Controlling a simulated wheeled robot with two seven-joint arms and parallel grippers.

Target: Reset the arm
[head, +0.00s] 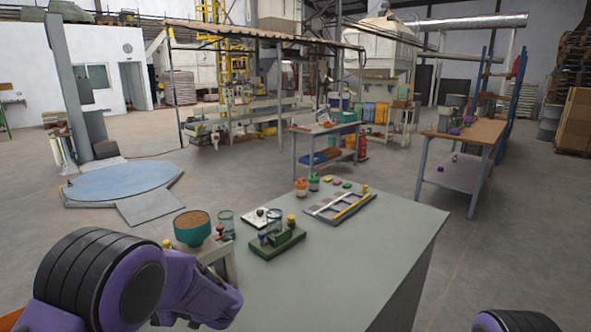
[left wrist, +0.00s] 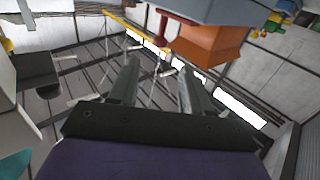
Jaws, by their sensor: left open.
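In the head view my purple and black left arm fills the lower left, in front of the near edge of the workbench; its fingers cannot be made out there. In the left wrist view my left gripper (left wrist: 158,80) has its two dark fingers well apart with nothing held between them. The fingers point at a tilted view of roof beams and skylights. An orange block-like thing (left wrist: 207,43) shows beyond and right of the fingers. Only a purple and black piece of my right arm shows at the bottom right of the head view; its gripper is out of view.
The grey-green workbench (head: 330,262) holds a teal bowl (head: 192,234) of brown grain near my left arm, a green fixture (head: 277,243), and a tray (head: 340,206) with a yellow strip. Small jars stand behind. The bench's right front is clear. Another table (head: 468,131) stands farther right.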

